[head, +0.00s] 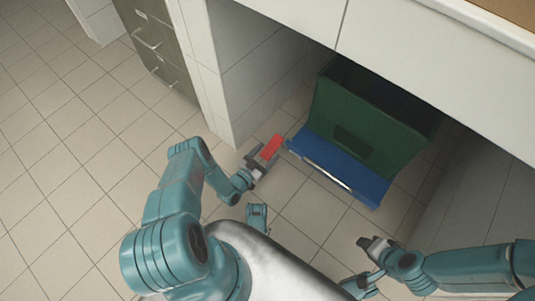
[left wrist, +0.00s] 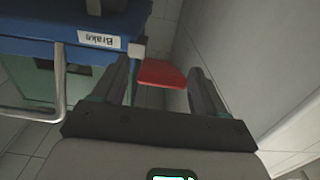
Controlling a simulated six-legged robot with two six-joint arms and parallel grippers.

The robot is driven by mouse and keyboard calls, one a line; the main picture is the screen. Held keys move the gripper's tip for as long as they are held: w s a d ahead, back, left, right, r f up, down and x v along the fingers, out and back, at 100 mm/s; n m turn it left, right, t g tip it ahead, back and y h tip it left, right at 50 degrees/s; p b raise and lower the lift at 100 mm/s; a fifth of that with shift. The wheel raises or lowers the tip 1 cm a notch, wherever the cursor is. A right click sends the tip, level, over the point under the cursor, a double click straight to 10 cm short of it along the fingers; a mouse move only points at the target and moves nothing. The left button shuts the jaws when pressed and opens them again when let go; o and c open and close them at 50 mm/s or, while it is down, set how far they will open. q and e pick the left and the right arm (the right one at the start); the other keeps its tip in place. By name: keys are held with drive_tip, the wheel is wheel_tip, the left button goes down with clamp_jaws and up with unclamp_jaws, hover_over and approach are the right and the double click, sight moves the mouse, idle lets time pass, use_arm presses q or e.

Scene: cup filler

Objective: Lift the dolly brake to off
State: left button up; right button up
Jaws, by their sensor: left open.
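The dolly (head: 365,187) is blue and carries a green bin, and it stands in the bay under the counter. Its brake is a red pedal (head: 271,147) at the dolly's left front corner. In the left wrist view the red pedal (left wrist: 162,74) shows beside a white "Brake" label (left wrist: 99,40). My left gripper (head: 260,160) is open, with the pedal between its fingers in the picture; I cannot tell whether they touch it. My right gripper (head: 366,243) is apart from the dolly, at lower right; its jaws are too small to read.
The green bin (head: 365,125) sits on the dolly. A metal handle bar (left wrist: 58,85) runs along the dolly's front. A white cabinet wall (head: 208,75) stands close to the left of the pedal. The tiled floor at left is clear.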

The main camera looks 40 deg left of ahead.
use_arm(q)
drive_tip(key=shift+w, duration=0.5)
clamp_jaws()
drive_tip(key=shift+r+p, duration=0.35)
drive_tip(key=shift+p, duration=0.15)
wheel_tip(320, 180, up, 4)
drive_tip(key=g+p, duration=0.1)
drive_tip(key=p, duration=0.1)
drive_tip(key=g+p, duration=0.2)
drive_tip(key=p, duration=0.1)
drive_tip(key=g+p, duration=0.2)
drive_tip(key=p, duration=0.1)
drive_tip(key=shift+f, duration=0.25)
drive_tip(key=shift+w+r+g+p, duration=0.15)
drive_tip(key=shift+r+g+p, duration=0.25)
drive_tip(key=shift+g+p, duration=0.65)
drive_tip(key=shift+w+r+g+y, duration=0.15)
drive_tip(key=shift+r+g+y, duration=0.15)
drive_tip(key=shift+g, duration=0.65)
use_arm(e)
drive_tip(key=s+a+r+g, duration=0.1)
drive_tip(key=s+r, duration=0.4)
drive_tip(key=r, duration=0.5)
drive_tip(key=shift+s+a+r+g+y, duration=0.3)
drive_tip(key=shift+a+r+g, duration=0.1)
drive_tip(key=shift+g, duration=0.2)
use_arm(q)
unclamp_jaws()
